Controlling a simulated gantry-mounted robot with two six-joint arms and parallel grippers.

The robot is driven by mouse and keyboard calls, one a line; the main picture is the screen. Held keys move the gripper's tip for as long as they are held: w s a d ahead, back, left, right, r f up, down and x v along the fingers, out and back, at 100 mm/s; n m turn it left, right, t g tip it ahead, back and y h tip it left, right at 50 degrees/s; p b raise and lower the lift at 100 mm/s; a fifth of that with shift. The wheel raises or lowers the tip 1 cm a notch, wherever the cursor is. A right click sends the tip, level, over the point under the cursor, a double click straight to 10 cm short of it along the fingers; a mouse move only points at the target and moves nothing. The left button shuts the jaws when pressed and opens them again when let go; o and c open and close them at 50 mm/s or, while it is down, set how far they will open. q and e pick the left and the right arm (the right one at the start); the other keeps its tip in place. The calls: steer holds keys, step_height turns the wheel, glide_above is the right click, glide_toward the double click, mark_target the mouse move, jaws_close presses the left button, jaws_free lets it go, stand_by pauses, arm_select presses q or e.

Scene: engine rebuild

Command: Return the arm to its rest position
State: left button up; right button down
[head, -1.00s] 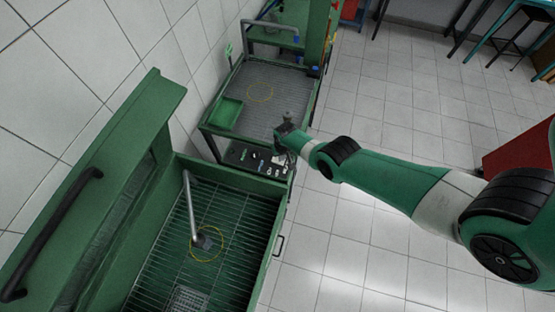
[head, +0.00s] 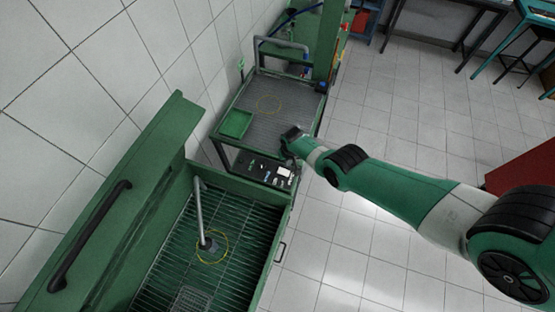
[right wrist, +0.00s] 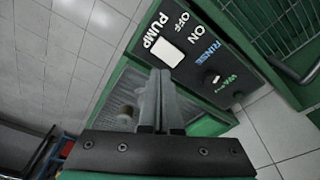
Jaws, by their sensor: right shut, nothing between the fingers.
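My right arm (head: 400,185) reaches in from the right in the head view. Its gripper (head: 290,134) is at the far end, near the right corner of the washer's control panel (head: 252,169). In the right wrist view the two fingers (right wrist: 160,98) are together with nothing between them. They appear in front of the panel (right wrist: 195,45), which carries the labels PUMP, OFF, ON and RINSE and a white switch. Whether the fingertips touch the panel cannot be told. My left gripper is not in view.
A green wash tub (head: 278,215) with a raised lid (head: 112,205) stands at lower left, a spout over its grate. A grey-topped table (head: 290,100) with a green tray (head: 236,123) is behind. A red cabinet (head: 525,170) stands at right. Tiled floor (head: 345,235) lies open between.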

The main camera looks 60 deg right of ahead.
steer(key=w+r+n+t+h, duration=0.2)
steer(key=w+r+t, duration=0.3)
steer(key=w+r, duration=1.1)
steer(key=w+a+r+n+t, duration=0.1)
steer(key=w+a+r+t, duration=0.2)
steer(key=r, duration=0.6)
steer(key=w+a+r+n+t, duration=0.15)
steer(key=w+r, duration=0.25)
steer(key=r, duration=0.5)
steer(key=w+a+r+n+t, duration=0.1)
steer(key=w+a+r+t, duration=0.25)
steer(key=r, duration=0.45)
steer(key=s+a+r+n+t, duration=0.1)
steer(key=s+a+r+t, duration=0.15)
steer(key=r, duration=0.45)
steer(key=s+a+r+n+t+y, duration=0.1)
steer(key=a+r+t, duration=0.15)
steer(key=r, duration=0.35)
steer(key=s+a+r+t, duration=0.1)
steer(key=s+a+r, duration=0.1)
steer(key=a+r, duration=0.35)
steer(key=s+a+r+n+t+y, duration=0.2)
steer(key=s+a+r+t, duration=0.1)
steer(key=s+r, duration=0.6)
steer(key=s+a+r+n+t+y, duration=0.1)
steer(key=s+a+r+t, duration=0.3)
steer(key=s+r, duration=0.5)
steer(key=shift+s+r+n+y, duration=0.35)
steer(key=shift+s+y, duration=0.3)
steer(key=shift+y, duration=0.05)
